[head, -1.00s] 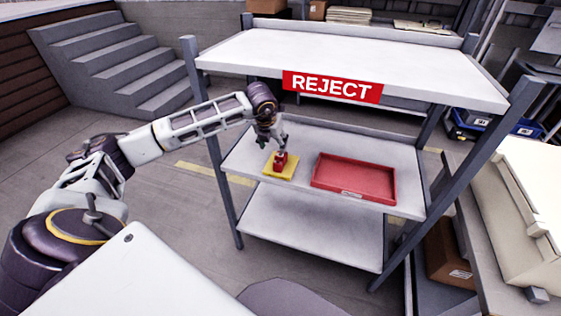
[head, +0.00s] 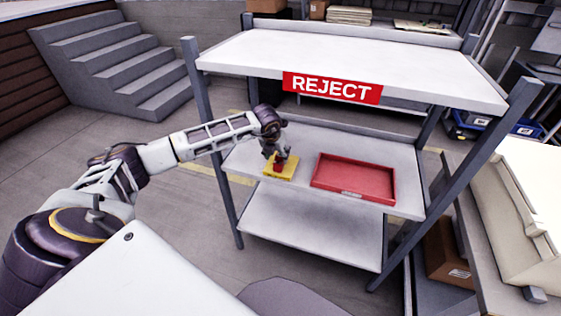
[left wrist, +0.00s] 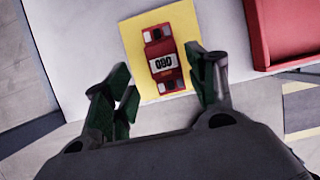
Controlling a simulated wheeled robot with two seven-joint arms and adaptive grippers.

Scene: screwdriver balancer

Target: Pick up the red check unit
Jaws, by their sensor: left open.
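The red check unit (head: 278,168) stands on a yellow pad (head: 291,172) on the middle shelf, partly hidden by my gripper in the head view. In the left wrist view the red check unit (left wrist: 163,62) shows a display reading about "080", with the yellow pad (left wrist: 133,39) around it. My left gripper (head: 278,160) is right over the unit. In the left wrist view my left gripper (left wrist: 165,95) is open, its fingers toward either side of the unit's near end. I cannot tell whether they touch it. My right gripper is not in view.
A red tray (head: 355,160) lies right of the pad on the same shelf (head: 350,136). The top shelf (head: 350,55) with its REJECT sign (head: 332,87) overhangs behind. A dark post (head: 212,150) stands left of the pad.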

